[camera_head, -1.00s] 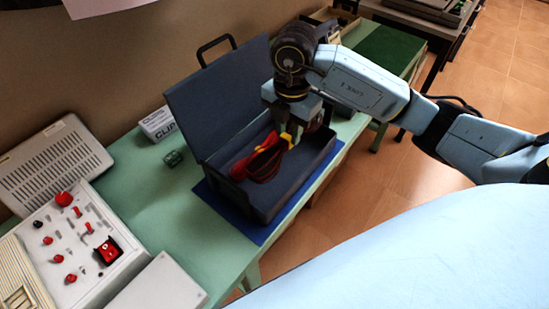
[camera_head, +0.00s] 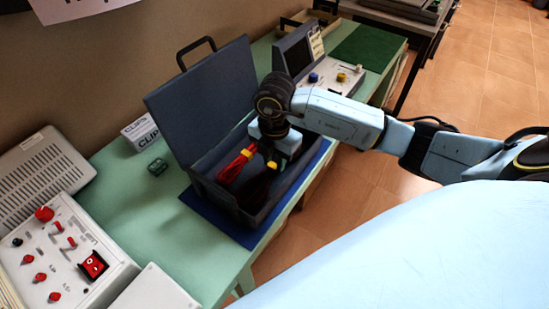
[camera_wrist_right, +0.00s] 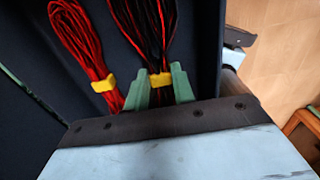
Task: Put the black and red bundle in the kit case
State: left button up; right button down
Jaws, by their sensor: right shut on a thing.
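The kit case (camera_head: 225,194) is open, with its dark lid (camera_head: 205,95) raised at the back left. My right gripper (camera_head: 271,162) reaches down into the case. In the right wrist view, its green fingers (camera_wrist_right: 161,87) are shut on the yellow band of the black and red bundle (camera_wrist_right: 145,30). The dark strands of this bundle (camera_head: 259,186) hang inside the case walls; whether they touch the floor I cannot tell. A red bundle (camera_head: 233,168) with its own yellow band lies beside it in the case. My left gripper is not in view.
The case stands on a blue mat (camera_head: 205,213) on the green table (camera_head: 130,192). A control panel (camera_head: 62,245) stands front left, another device (camera_head: 325,75) behind the case.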

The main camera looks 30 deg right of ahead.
aim_at(275, 163)
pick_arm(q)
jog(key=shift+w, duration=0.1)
pick_arm(e)
jog(key=c, duration=1.2)
grip_release()
jog(key=shift+f, duration=0.1)
jog(key=shift+o, duration=0.2)
jog(key=shift+r, duration=0.2)
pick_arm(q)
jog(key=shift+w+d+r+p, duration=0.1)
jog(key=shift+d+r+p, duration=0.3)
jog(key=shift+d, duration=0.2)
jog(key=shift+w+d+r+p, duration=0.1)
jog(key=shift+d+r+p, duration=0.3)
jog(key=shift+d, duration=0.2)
pick_arm(e)
notch_tip(275, 163, up, 12)
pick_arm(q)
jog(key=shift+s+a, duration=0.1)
